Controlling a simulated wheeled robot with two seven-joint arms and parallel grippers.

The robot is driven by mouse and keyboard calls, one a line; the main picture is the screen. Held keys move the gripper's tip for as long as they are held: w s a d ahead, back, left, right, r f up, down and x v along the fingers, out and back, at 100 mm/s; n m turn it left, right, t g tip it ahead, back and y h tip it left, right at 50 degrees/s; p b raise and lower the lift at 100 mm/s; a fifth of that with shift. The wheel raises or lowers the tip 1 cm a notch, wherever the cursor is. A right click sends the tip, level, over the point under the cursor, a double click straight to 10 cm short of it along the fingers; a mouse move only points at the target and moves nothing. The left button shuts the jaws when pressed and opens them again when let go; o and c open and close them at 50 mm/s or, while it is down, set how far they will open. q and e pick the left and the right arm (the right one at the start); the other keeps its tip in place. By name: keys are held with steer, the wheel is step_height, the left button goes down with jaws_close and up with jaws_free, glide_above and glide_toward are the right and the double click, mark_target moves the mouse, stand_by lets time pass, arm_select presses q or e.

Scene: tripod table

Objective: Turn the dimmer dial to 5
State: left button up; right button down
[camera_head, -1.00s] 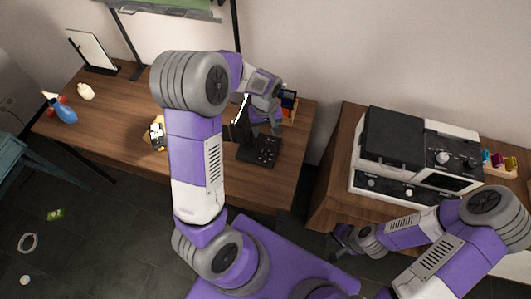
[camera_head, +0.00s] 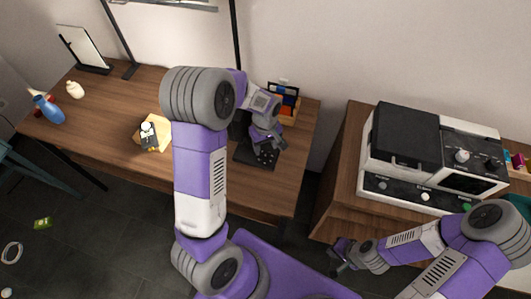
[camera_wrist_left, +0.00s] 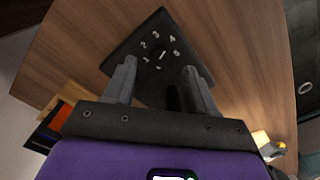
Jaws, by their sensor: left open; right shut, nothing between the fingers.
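The dimmer dial (camera_wrist_left: 162,57) sits on a black square base (camera_wrist_left: 135,60), with white numbers around it and a short white mark at its centre. Which number the mark points at is too small to tell. In the head view the base (camera_head: 246,156) lies on the wooden desk, partly hidden by my left gripper (camera_head: 272,143). My left gripper is open; its two fingers (camera_wrist_left: 158,76) also show in the left wrist view, on the near side of the dial with nothing between their tips. My right gripper (camera_head: 338,268) is shut and empty, low in front of the cabinet.
A dark post (camera_wrist_left: 175,98) rises from the base between my left fingers. An organiser (camera_head: 286,104) stands behind the base. A yellow pad (camera_head: 154,130) with a small item, a blue vase (camera_head: 48,110) and a white bottle (camera_head: 75,90) are further left. An oven-like appliance (camera_head: 400,150) stands right.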

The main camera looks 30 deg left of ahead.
mark_target(265, 154)
arm_select(q)
step_height(265, 154, down, 4)
steer(key=shift+f+b, duration=0.1)
steer(key=shift+b, duration=0.3)
jaws_close()
steer(key=shift+m, duration=0.3)
steer(key=m, duration=0.5)
steer(key=shift+m+p, duration=0.3)
steer(key=shift+p, duration=0.05)
steer(key=m, duration=0.6)
steer(key=shift+p, duration=0.4)
steer(key=shift+m, duration=0.3)
